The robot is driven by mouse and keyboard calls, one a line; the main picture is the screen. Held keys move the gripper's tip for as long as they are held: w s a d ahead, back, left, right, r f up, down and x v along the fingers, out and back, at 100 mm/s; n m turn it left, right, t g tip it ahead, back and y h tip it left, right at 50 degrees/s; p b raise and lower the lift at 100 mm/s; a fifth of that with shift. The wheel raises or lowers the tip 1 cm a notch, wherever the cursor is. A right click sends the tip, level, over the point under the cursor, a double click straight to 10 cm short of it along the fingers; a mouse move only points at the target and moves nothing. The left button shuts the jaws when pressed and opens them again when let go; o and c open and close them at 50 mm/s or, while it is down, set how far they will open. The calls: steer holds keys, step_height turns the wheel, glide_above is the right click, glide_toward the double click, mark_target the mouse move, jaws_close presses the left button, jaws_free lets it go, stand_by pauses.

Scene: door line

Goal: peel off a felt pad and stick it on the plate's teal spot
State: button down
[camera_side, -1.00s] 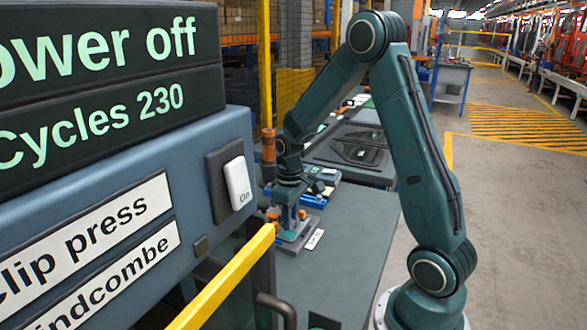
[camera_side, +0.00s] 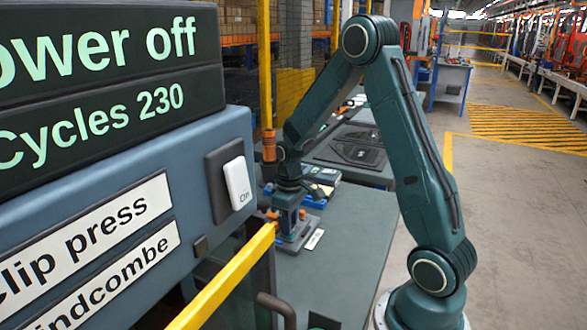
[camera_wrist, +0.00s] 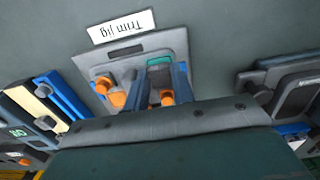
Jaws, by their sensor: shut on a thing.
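My gripper (camera_wrist: 163,82) reaches down to the grey trim jig in the wrist view, its two blue fingers standing a little apart. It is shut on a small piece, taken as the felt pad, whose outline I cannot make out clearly. A teal patch (camera_wrist: 160,61) shows between the fingertips; I cannot tell how close the held piece is to it. In the side view my gripper (camera_side: 287,214) is low over the trim jig (camera_side: 297,243), and the fingers hide the contact there.
Orange knobs (camera_wrist: 117,99) stand on the jig close beside the fingers. A blue tray with a cream strip (camera_wrist: 29,104) lies to the left in the wrist view, and a dark grey fixture (camera_wrist: 298,92) to the right. The bench (camera_side: 345,240) in front is clear.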

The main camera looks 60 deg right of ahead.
steer(key=shift+f, duration=0.65)
stand_by(1.7)
steer(key=c, duration=1.1)
jaws_free()
steer(key=shift+d+r, duration=0.1)
steer(key=shift+r, duration=0.05)
steer(key=shift+w+r, duration=0.1)
steer(key=shift+r, duration=0.8)
step_height(320, 180, up, 12)
steer(key=shift+a+f, duration=0.15)
steer(key=shift+a, duration=0.05)
